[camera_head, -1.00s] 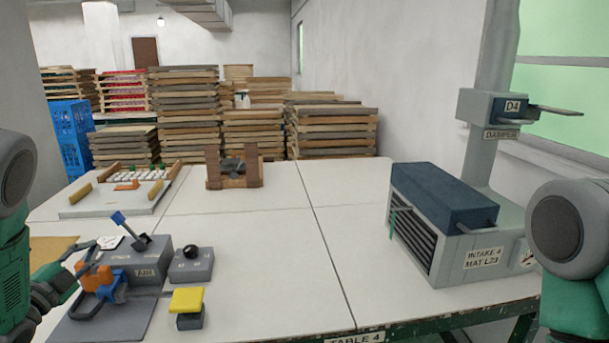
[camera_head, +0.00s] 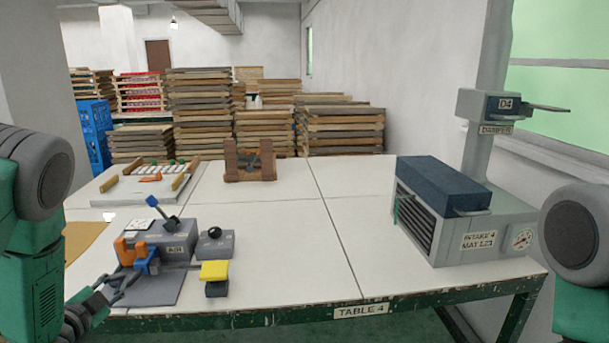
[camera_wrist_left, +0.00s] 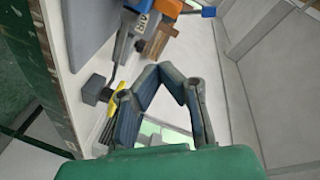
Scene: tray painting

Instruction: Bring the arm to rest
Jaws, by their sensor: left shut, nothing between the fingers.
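My left gripper (camera_head: 122,286) is low at the left of the head view, beside the grey device and close to the table's front edge. In the left wrist view its two dark fingers (camera_wrist_left: 165,72) come together at the tips with nothing between them. Part of my left arm fills the left side of the head view. At the right edge a grey and green part of my right arm shows; the right gripper is out of view. I cannot tell from the head view whether the left fingers touch the device.
The grey device (camera_head: 168,238) has orange and blue parts and a blue-tipped lever. A yellow-topped block (camera_head: 214,272) stands beside it. A wooden stand (camera_head: 250,168) and a pale tray (camera_head: 128,190) are further back. An intake box (camera_head: 440,187) stands right. The table middle is clear.

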